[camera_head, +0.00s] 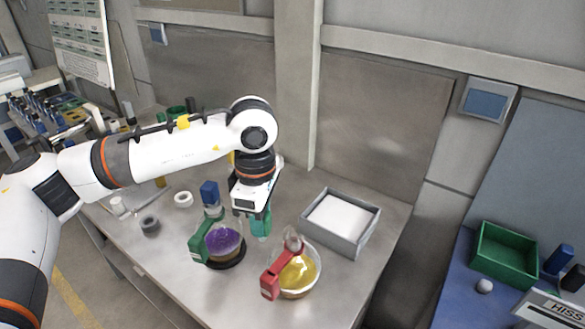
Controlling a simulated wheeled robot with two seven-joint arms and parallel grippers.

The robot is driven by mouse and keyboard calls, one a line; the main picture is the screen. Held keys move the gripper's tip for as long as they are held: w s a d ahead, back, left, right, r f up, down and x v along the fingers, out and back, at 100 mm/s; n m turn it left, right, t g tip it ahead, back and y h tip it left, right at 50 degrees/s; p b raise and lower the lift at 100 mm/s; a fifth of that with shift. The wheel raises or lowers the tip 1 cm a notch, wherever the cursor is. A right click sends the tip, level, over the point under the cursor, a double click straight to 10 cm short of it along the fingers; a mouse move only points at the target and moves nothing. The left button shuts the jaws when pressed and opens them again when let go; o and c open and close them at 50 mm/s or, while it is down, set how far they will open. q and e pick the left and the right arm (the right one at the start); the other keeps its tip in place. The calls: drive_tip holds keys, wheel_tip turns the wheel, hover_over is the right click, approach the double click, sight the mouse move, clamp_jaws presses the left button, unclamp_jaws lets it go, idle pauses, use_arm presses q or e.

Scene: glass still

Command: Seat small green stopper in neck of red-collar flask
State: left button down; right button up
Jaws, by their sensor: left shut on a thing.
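The red-collar flask (299,277) holds yellow liquid and stands on the steel table, with a red clamp at its collar on the left side. Its clear glass neck (292,241) looks open. My left gripper (257,212) points down, to the left of and behind that neck, apart from it. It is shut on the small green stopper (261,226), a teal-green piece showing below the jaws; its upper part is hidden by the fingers. My right gripper is not in view.
A green-collar flask (223,241) with purple liquid stands close on the left, a blue stopper (209,192) at its top. A grey tray (360,243) with a white inside lies right. White and dark rings (183,199) lie left. A blue bench with a green bin (505,255) is far right.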

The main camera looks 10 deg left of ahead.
use_arm(q)
drive_tip(key=w+d+r+n+p, duration=0.1)
drive_tip(key=r+n, duration=0.3)
drive_tip(key=n, duration=0.6)
drive_tip(key=w+d+r+n+p, duration=0.1)
drive_tip(key=w+d+r+n, duration=0.2)
drive_tip(key=n, duration=0.7)
drive_tip(key=shift+d+r, duration=0.45)
drive_tip(key=shift+d, duration=0.3)
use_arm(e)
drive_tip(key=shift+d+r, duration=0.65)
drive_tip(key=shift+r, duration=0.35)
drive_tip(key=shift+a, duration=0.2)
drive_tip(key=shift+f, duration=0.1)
use_arm(q)
drive_tip(key=shift+f+b, duration=2.4)
drive_tip(key=shift+f, duration=0.15)
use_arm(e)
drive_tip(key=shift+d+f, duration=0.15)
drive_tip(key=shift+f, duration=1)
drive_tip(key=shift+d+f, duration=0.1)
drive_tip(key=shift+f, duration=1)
